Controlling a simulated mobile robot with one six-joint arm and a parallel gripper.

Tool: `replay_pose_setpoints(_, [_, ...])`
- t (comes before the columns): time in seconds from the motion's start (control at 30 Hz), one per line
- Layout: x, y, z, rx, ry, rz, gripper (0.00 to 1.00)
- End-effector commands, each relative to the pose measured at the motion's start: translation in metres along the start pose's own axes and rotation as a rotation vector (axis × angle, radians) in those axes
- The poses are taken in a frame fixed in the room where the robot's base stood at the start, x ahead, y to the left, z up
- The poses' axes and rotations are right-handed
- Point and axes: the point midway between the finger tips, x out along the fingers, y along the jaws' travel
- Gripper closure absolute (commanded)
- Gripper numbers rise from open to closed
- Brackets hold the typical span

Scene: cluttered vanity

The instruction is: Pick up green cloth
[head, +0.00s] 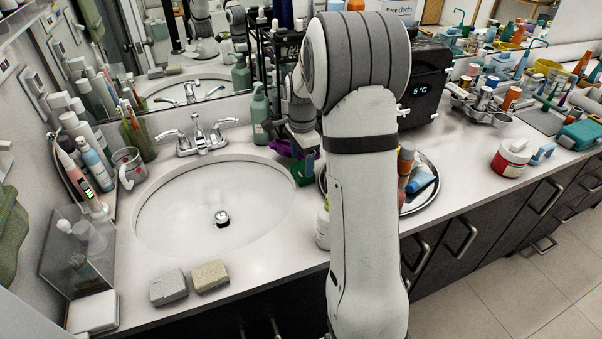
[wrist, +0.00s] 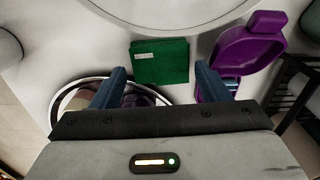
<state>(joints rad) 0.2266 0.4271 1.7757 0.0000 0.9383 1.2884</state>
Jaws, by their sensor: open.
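The green cloth (wrist: 160,62) lies folded, with a small pale label, on the white counter in the wrist view. My gripper (wrist: 160,78) is open above it, one blue finger on each side of the cloth. The cloth sits between and a little beyond the fingertips, and I cannot tell the height gap. In the head view a small part of the green cloth (head: 303,172) shows right of the sink, mostly hidden behind my arm. My fingers are not clear in that view.
A purple object (wrist: 243,45) lies close right of the cloth, near the right finger. A round metal tray (head: 425,197) with several items is on the other side. The sink (head: 180,220) is left, with a soap bottle (head: 260,115) behind. A black rack (wrist: 290,90) stands at the right.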

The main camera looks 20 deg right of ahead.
Motion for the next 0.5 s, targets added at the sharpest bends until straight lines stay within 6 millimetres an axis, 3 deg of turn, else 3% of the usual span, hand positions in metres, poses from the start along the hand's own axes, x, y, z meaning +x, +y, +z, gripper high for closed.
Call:
replay_pose_setpoints(0.2, [0.032, 0.0, -0.002, -0.002, -0.001, 0.003, 0.31])
replay_pose_setpoints(0.5, [0.038, 0.0, -0.002, -0.003, 0.0, 0.0, 0.31])
